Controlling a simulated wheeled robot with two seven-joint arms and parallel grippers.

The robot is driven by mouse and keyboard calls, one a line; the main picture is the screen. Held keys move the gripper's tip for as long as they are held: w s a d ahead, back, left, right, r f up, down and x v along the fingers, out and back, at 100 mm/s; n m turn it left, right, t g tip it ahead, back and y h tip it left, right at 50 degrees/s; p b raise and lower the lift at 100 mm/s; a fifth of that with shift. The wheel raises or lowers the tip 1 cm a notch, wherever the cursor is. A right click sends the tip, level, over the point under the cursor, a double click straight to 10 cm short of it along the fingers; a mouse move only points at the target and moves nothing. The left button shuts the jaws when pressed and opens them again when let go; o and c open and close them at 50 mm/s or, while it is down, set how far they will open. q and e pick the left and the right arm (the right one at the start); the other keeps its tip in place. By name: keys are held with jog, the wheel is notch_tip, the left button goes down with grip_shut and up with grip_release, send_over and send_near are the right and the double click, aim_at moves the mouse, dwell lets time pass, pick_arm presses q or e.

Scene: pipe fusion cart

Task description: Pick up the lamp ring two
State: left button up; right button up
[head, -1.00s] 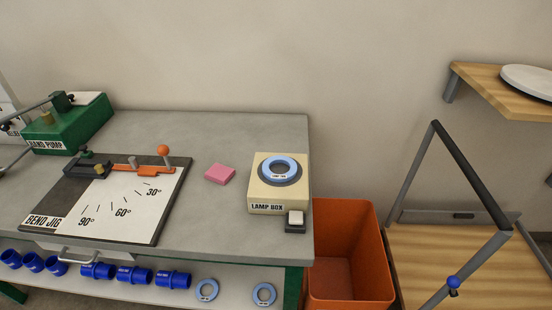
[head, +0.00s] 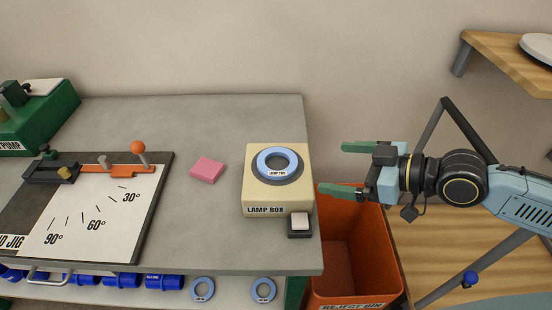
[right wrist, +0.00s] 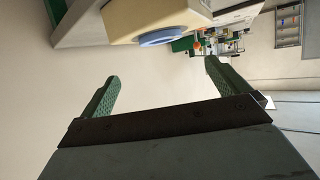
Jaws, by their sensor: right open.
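A light blue ring, seemingly lamp ring two (head: 261,159), lies on the dark round seat on top of the cream lamp box (head: 251,188). Its small white label looks like "LAMP TWO" but is hard to read. In the right wrist view the blue ring (right wrist: 163,37) shows edge-on beside the box (right wrist: 125,22). My right gripper (head: 332,168) is open and empty, to the right of the lamp box, its fingers pointing left toward it. In the right wrist view both green fingers (right wrist: 161,70) are apart with nothing between them. My left gripper is not in view.
Two similar blue rings (head: 202,279) (head: 263,279) are on the lower shelf, beside blue pipe couplings. An orange reject bin (head: 335,265) stands below my right gripper. A small switch (head: 300,224) sits at the box's front corner. A pink block (head: 207,168) and the bend jig (head: 148,225) lie left.

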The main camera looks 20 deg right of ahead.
aim_at(289, 162)
jog(key=x, duration=1.3)
jog(key=shift+s+b, duration=0.1)
jog(key=shift+b, duration=0.2)
jog(key=c, duration=1)
jog(key=shift+o, duration=0.2)
jog(key=shift+r, duration=0.1)
